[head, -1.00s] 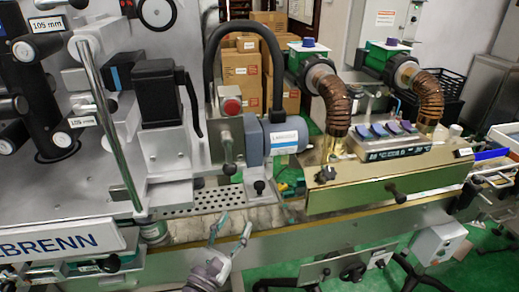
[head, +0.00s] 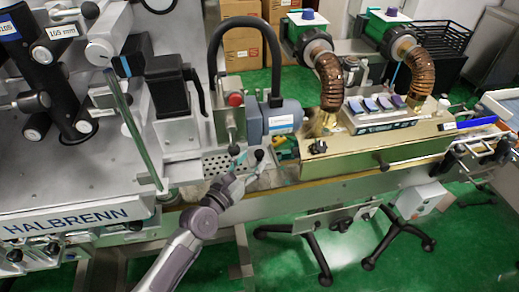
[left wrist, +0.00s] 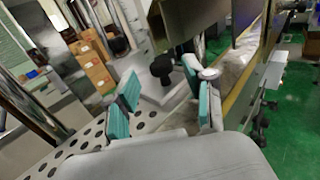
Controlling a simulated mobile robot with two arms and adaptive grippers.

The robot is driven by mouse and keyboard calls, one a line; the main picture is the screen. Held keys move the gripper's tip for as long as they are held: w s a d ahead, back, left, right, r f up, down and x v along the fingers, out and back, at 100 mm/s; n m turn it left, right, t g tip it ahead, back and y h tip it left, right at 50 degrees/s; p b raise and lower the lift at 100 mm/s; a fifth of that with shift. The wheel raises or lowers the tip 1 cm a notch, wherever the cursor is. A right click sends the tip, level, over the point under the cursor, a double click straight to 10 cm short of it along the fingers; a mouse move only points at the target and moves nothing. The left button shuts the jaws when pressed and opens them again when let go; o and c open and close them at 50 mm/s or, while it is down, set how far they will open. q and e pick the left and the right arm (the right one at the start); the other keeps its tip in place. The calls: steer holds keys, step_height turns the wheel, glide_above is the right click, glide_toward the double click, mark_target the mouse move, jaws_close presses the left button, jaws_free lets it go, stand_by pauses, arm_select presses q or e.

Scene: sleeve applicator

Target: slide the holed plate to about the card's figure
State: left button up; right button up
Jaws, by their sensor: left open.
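The holed plate (head: 215,163) is a pale metal strip with rows of round holes, low on the machine in the head view. It also shows at lower left in the left wrist view (left wrist: 78,143). My left gripper (head: 246,164) is open at the plate's right end, its teal pads apart. In the left wrist view my left gripper (left wrist: 162,100) has a black knob (left wrist: 161,68) beyond its fingers, near the gap; contact cannot be told. A white label (head: 61,31) seems to read 109 mm; which card counts is unclear. My right gripper is not in view.
A grey motor (head: 281,118) stands just behind my left gripper. A brass-coloured box (head: 370,150) with bent copper-coloured hoses is to the right. A slanted metal rod (head: 133,130) stands left of the plate.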

mark_target(257, 156)
arm_select(q)
steer(key=shift+x, duration=2.35)
jaws_close()
